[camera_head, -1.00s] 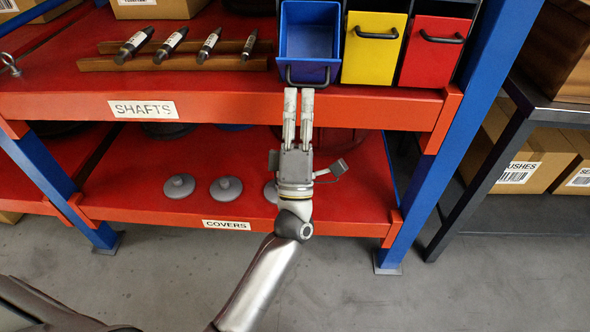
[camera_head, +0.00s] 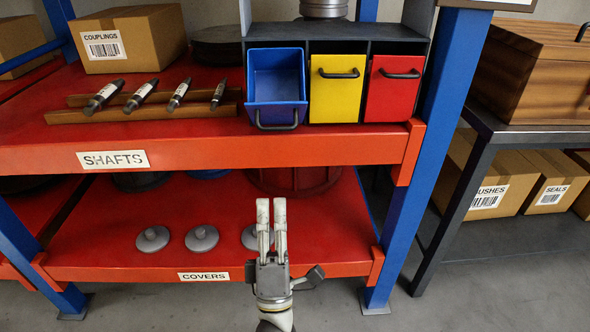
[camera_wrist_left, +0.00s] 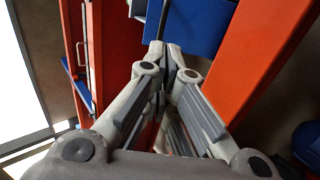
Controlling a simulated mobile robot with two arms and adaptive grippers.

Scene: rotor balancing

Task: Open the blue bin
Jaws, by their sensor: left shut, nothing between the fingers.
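The blue bin (camera_head: 277,84) sits at the left of a row of bins on the red upper shelf. It is tilted forward out of its dark housing (camera_head: 385,45), so its empty inside shows, and its dark handle (camera_head: 277,121) is at the front lower edge. My left gripper (camera_head: 271,202) is shut and empty, below and in front of the shelf edge, apart from the bin. The left wrist view shows the closed fingers (camera_wrist_left: 173,50) with part of the blue bin (camera_wrist_left: 202,22) beyond them. My right gripper is not in view.
The yellow bin (camera_head: 335,97) and red bin (camera_head: 395,97) are closed beside the blue one. Several shafts (camera_head: 140,96) lie on a rack to the left. Grey covers (camera_head: 202,238) rest on the lower shelf. A blue post (camera_head: 443,110) stands at the right.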

